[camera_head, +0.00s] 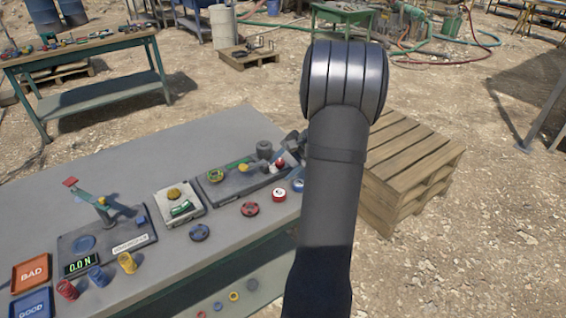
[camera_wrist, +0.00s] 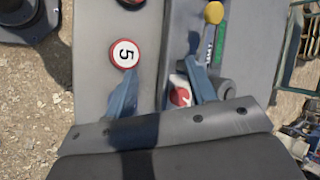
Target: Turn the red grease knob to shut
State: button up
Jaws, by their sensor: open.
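A red knob (camera_head: 281,164) sits at the right end of the dark panel (camera_head: 232,186) on the grey table, beside my gripper. In the wrist view, a red and white round top (camera_wrist: 180,97) shows between the fingers, close to the right one; it seems to be this knob. Its lower part is hidden by the gripper body. My gripper (camera_wrist: 162,93) is open, its two blue-grey fingers apart. In the head view the gripper (camera_head: 291,150) is partly hidden by my arm. I cannot tell whether a finger touches the knob.
A yellow knob (camera_wrist: 214,12) and a grey cylinder (camera_wrist: 226,89) are near the right finger. A red disc marked 5 (camera_wrist: 124,53) lies by the left finger. A blue disc (camera_head: 298,185) and red handwheel (camera_head: 250,208) are nearby. A wooden pallet stack (camera_head: 410,165) stands right of the table.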

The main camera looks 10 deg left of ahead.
aim_at(281, 162)
jog(key=d+m, duration=0.2)
jog(key=d+m+y, duration=0.1)
jog(key=d+m, duration=0.1)
jog(key=m, duration=0.1)
jog(key=w+d+m+t+y, duration=0.1)
jog(key=d+m, duration=0.1)
jog(key=shift+r, duration=0.2)
jog(key=w+d+r+m+t+y, duration=0.2)
jog(key=d+m+t+y, duration=0.1)
jog(key=d+m, duration=0.6)
jog(key=shift+m, duration=0.8)
jog(key=x, duration=1.2)
jog(key=r+x, duration=0.1)
jog(key=x, duration=0.5)
jog(key=shift+a, duration=0.3)
jog(key=c, duration=1)
